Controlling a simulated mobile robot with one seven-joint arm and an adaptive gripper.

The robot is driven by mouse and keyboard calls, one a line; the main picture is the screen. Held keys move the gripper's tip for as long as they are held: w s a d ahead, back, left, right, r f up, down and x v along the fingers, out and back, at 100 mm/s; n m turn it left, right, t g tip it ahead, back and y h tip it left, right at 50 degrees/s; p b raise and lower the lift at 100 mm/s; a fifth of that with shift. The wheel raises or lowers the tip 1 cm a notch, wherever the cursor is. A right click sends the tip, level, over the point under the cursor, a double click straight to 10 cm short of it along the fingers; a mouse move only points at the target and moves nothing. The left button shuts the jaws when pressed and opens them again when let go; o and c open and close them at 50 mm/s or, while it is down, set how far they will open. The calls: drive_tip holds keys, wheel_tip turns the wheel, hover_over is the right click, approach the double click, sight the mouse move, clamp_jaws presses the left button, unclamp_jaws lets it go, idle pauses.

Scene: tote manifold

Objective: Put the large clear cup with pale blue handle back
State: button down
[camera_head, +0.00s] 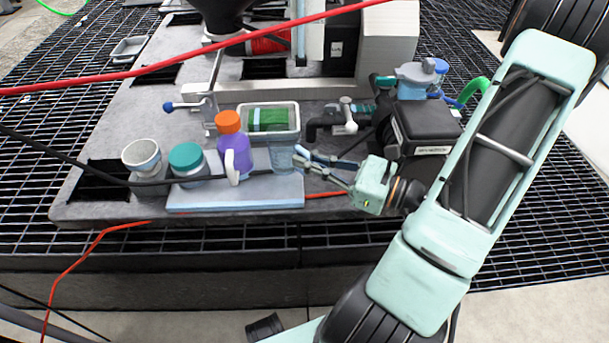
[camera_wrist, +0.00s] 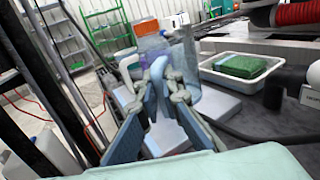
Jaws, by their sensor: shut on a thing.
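The large clear cup (camera_head: 281,158) stands upright at the right end of a pale blue-grey slab (camera_head: 240,194) in the head view. My gripper (camera_head: 301,158) reaches it from the right and is shut on its pale blue handle. In the wrist view the clear cup (camera_wrist: 178,60) is ahead of my fingers (camera_wrist: 165,82), with the handle (camera_wrist: 158,68) between the fingertips. The cup appears low over the slab; I cannot tell whether its base touches it.
Left of the cup stand a purple bottle with orange cap (camera_head: 235,155), a teal-lidded jar (camera_head: 187,162) and a whitish cup (camera_head: 142,157). A white tray with a green pad (camera_head: 268,108) lies behind. A black box (camera_head: 425,130) stands right. Red cables cross the scene.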

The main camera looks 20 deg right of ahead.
drive_tip(key=shift+w+f, duration=0.35)
drive_tip(key=shift+f, duration=0.1)
drive_tip(key=f, duration=0.1)
drive_tip(key=f+b, duration=0.1)
drive_tip(key=f, duration=0.1)
drive_tip(key=shift+w+f+b, duration=0.25)
drive_tip(key=shift+b, duration=0.15)
drive_tip(key=c, duration=2.1)
unclamp_jaws()
drive_tip(key=shift+s+r, duration=0.1)
drive_tip(key=p+v, duration=0.2)
drive_tip(key=v, duration=1)
drive_tip(key=shift+p, duration=0.35)
